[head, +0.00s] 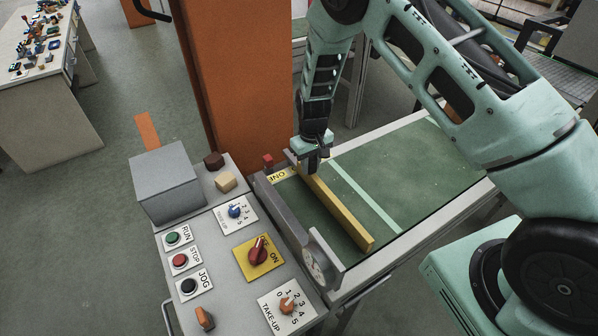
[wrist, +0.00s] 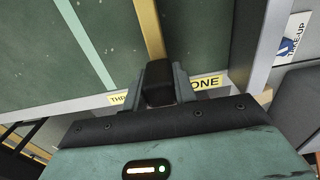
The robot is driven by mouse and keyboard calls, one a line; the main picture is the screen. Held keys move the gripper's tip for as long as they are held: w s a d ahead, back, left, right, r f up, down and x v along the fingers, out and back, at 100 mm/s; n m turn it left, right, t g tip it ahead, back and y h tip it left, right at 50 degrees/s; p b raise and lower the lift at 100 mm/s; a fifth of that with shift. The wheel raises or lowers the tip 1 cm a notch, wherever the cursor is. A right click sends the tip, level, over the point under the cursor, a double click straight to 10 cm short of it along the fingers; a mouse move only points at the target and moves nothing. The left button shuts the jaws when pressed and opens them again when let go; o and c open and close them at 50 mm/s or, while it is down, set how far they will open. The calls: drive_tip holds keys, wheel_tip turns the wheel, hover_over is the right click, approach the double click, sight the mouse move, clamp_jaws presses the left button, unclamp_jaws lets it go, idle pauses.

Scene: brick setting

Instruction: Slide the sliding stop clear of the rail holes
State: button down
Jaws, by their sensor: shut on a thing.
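The sliding stop looks to be the long yellow bar (head: 342,212) lying across the green belt. It also shows in the wrist view (wrist: 149,28), running away from my fingers. My gripper (head: 312,163) points down at the bar's far end, over the far rail. In the wrist view my gripper (wrist: 159,84) is shut on a dark block at the bar's end, with a finger on each side. My fingers hide part of the block. I cannot make out the rail holes in either view.
A yellow label (wrist: 207,82) lies on the rail, partly covered by my gripper. A pale stripe (head: 367,195) crosses the belt right of the bar. A control panel (head: 220,268) with knobs and buttons stands at left; an orange post (head: 235,80) rises behind. The belt at right is clear.

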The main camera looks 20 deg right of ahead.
drive_tip(key=w+d+b, duration=0.1)
drive_tip(key=d+b, duration=0.1)
drive_tip(key=d, duration=0.5)
drive_tip(key=w+d+b, duration=0.2)
drive_tip(key=d, duration=0.5)
drive_tip(key=w+d+b, duration=0.1)
drive_tip(key=d+b, duration=0.1)
drive_tip(key=d, duration=0.5)
drive_tip(key=shift+w+d, duration=0.15)
drive_tip(key=shift+d, duration=0.05)
drive_tip(key=c, duration=1.1)
unclamp_jaws()
wheel_tip(320, 180, up, 18)
drive_tip(key=b, duration=0.4)
drive_tip(key=shift+f, duration=0.25)
